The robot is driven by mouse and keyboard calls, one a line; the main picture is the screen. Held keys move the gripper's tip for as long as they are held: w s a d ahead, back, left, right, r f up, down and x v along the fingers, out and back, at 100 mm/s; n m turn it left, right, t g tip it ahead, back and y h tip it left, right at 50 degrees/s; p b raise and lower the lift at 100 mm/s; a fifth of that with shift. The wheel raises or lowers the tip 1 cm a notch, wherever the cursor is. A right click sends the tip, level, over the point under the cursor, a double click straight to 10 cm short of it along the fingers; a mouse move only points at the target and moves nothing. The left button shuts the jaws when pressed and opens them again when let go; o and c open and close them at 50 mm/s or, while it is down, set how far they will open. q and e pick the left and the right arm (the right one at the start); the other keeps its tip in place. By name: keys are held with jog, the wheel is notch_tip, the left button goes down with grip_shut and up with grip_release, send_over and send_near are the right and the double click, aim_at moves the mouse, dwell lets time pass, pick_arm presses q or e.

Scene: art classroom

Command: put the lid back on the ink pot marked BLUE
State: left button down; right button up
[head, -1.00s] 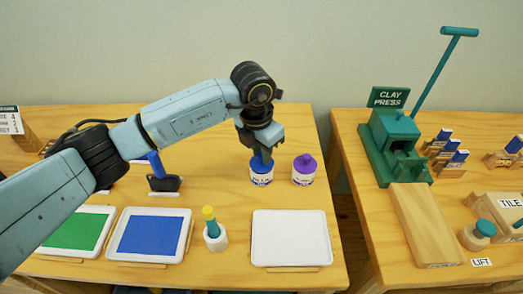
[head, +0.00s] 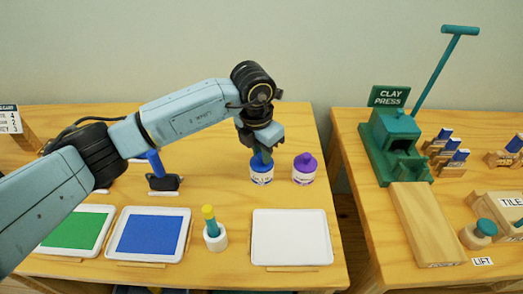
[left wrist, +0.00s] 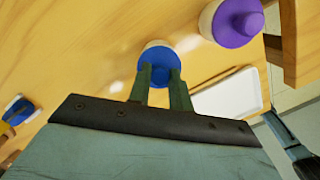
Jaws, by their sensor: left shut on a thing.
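The ink pot with blue print (head: 262,179) stands upright on the left table, a white pot with a blue top. My left gripper (head: 262,159) points down over it, shut on the blue lid's knob. In the left wrist view, the left fingertips (left wrist: 160,78) close on the knob of the blue lid (left wrist: 156,50). The lid lies over the pot's mouth; whether it is fully seated I cannot tell. The fingers hide part of the lid. The label is too small to read.
A pot with a purple lid (head: 305,163) stands close on the right. A white tray (head: 290,240), a blue tray (head: 150,260), a green tray (head: 70,252) and a small holder with a yellow-tipped tool (head: 214,240) are in front. The clay press (head: 397,140) is on the right table.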

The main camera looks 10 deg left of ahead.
jog(key=shift+w, duration=0.15)
pick_arm(q)
jog(key=c, duration=1.2)
grip_release()
jog(key=o, duration=0.5)
pick_arm(e)
jog(key=shift+a, duration=0.3)
